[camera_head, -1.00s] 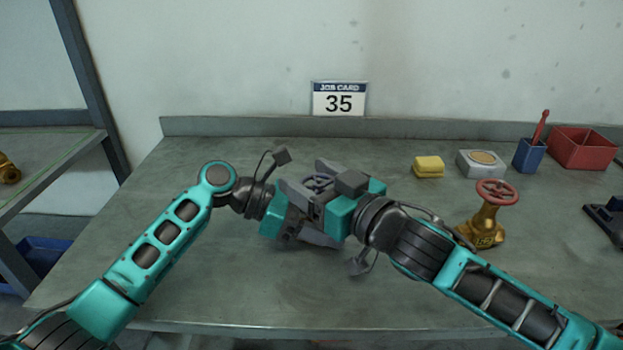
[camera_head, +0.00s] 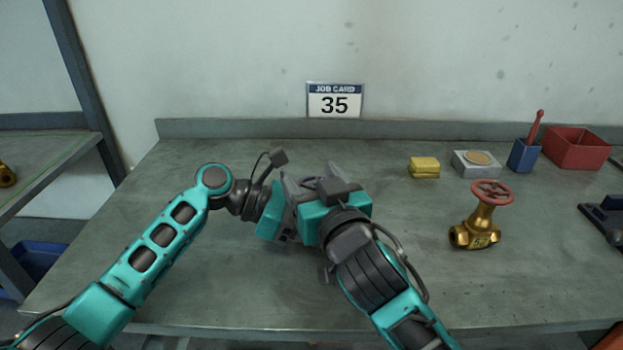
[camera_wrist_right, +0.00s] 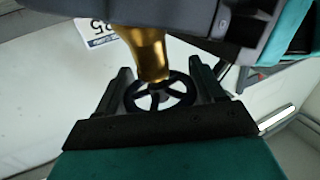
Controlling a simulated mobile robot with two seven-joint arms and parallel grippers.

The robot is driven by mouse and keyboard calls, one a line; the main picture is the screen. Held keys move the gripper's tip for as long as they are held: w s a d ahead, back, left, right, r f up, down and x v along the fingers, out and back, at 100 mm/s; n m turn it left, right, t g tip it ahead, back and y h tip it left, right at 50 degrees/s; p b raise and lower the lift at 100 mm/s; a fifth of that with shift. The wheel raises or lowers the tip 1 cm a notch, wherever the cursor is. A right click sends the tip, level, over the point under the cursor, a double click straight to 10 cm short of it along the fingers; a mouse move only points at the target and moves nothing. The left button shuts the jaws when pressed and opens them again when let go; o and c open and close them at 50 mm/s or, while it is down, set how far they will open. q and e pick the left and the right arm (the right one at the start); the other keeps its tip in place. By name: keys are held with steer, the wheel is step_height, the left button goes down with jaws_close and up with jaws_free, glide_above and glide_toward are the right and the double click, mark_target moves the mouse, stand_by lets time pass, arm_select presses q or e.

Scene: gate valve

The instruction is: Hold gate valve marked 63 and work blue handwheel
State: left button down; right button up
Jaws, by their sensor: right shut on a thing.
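A brass gate valve (camera_wrist_right: 150,50) with a dark blue-grey handwheel (camera_wrist_right: 160,92) is between my grippers; the wheel's rim also shows in the head view (camera_head: 311,182). My right gripper (camera_head: 318,192) is shut on the handwheel, with its two fingers on either side of the rim in the wrist view. My left gripper (camera_head: 287,205) comes in from the left and is closed around the valve body, which it mostly hides. No marking on this valve is readable.
A second brass valve with a red handwheel (camera_head: 491,193) stands on the bench (camera_head: 200,270) at right. Behind are a yellow sponge (camera_head: 424,167), a grey block with a round top (camera_head: 476,163), a blue cup (camera_head: 523,155) and a red bin (camera_head: 577,148). A card (camera_head: 335,100) reads 35.

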steer(key=shift+r, duration=0.25)
steer(key=o, duration=0.8)
steer(key=shift+o, duration=1.2)
steer(key=shift+f, duration=0.1)
steer(key=shift+s+f, duration=0.1)
steer(key=v, duration=1.2)
